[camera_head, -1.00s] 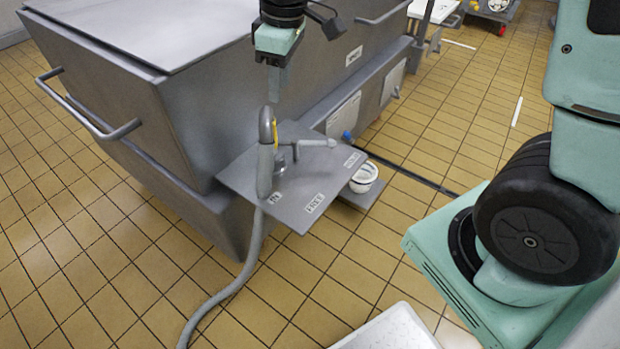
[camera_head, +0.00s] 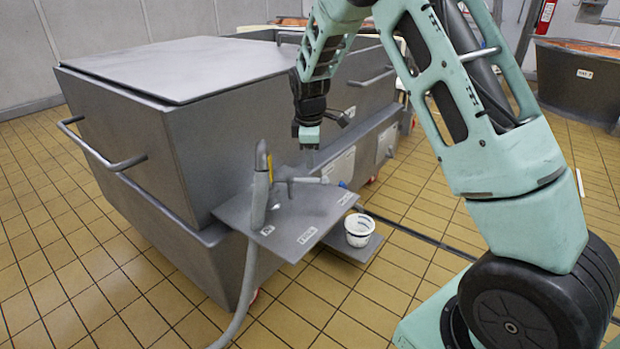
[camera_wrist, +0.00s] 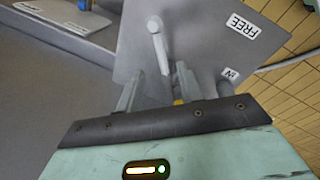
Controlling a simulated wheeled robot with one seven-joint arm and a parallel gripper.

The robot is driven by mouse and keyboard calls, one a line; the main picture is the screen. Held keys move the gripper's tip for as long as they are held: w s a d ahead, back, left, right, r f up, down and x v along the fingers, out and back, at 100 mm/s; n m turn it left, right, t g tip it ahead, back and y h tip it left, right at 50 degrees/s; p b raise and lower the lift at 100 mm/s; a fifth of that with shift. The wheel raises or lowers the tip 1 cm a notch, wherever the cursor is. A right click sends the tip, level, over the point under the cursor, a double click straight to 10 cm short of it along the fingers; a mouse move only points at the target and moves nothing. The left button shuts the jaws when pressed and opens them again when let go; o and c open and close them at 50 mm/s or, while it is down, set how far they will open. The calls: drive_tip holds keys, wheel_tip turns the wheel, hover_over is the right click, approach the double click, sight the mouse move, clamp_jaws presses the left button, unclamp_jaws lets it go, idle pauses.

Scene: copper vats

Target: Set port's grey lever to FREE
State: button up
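The grey lever (camera_head: 305,180) stands on a grey plate (camera_head: 318,217) at the vat's front corner. My gripper (camera_head: 309,146) is above the plate, apart from the lever. In the wrist view its fingers (camera_wrist: 157,74) are spread with nothing gripped; they partly hide the lever's base.
A hose with an upright grey pipe (camera_head: 259,190) stands at the plate's left, close to the lever. The big grey vat (camera_head: 210,130) is behind. A white cup (camera_head: 358,228) stands on a lower shelf. Another vat (camera_head: 580,80) is far right.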

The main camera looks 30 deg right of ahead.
sight(310, 180)
drive_tip(key=f, duration=0.2)
drive_tip(key=w+f, duration=0.1)
drive_tip(key=f, duration=0.2)
drive_tip(key=d+f+b, duration=0.1)
drive_tip(key=f, duration=0.2)
drive_tip(key=shift+w, duration=0.15)
drive_tip(key=shift+r, duration=0.1)
clamp_jaws()
